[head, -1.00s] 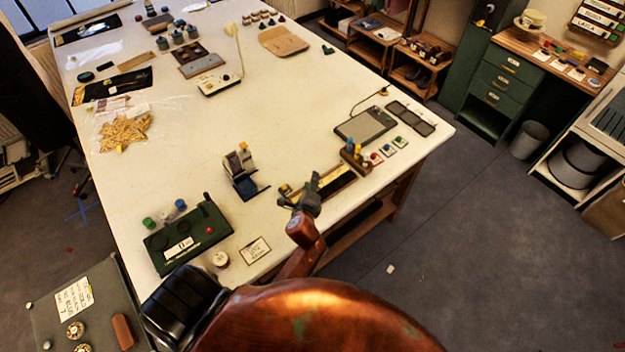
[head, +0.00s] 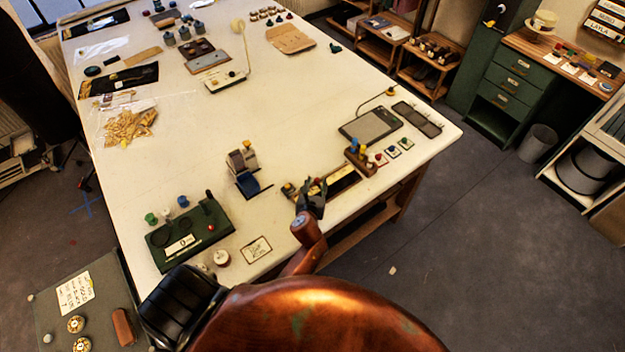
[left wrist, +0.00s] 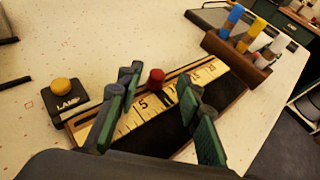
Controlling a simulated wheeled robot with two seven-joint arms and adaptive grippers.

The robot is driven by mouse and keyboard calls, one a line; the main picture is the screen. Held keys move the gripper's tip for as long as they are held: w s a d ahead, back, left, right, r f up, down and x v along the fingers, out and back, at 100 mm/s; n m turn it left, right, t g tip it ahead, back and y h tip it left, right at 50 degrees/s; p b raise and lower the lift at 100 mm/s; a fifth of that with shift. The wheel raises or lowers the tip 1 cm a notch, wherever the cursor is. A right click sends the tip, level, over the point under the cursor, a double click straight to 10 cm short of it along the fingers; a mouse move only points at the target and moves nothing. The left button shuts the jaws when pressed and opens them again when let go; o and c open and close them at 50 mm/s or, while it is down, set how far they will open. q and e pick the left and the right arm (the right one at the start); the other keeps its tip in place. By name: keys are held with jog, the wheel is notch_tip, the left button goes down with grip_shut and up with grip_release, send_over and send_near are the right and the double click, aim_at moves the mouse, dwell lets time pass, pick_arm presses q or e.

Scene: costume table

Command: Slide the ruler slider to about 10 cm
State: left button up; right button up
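The ruler (left wrist: 128,120) is a yellow scale with black numbers in a dark wooden frame on the table. It also shows in the head view (head: 343,180), partly hidden by my gripper. The red slider knob (left wrist: 156,76) stands at the scale's far edge, a little past the 5 mark in the left wrist view. My left gripper (left wrist: 163,82) is open over the ruler, one green-padded finger on each side of the knob, with gaps visible. In the head view my left gripper (head: 312,192) is above the ruler's near-left part. My right gripper is not in view.
A yellow-button LAMP box (left wrist: 65,92) sits at the ruler's left end. A wooden block with coloured pegs (left wrist: 240,50) stands at its right end. A green control box (head: 190,235) and a blue-grey device (head: 243,165) stand to the left. The table's front edge is close.

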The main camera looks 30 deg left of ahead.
pick_arm(q)
jog(key=shift+x, duration=0.95)
jog(key=shift+c, duration=0.2)
grip_shut()
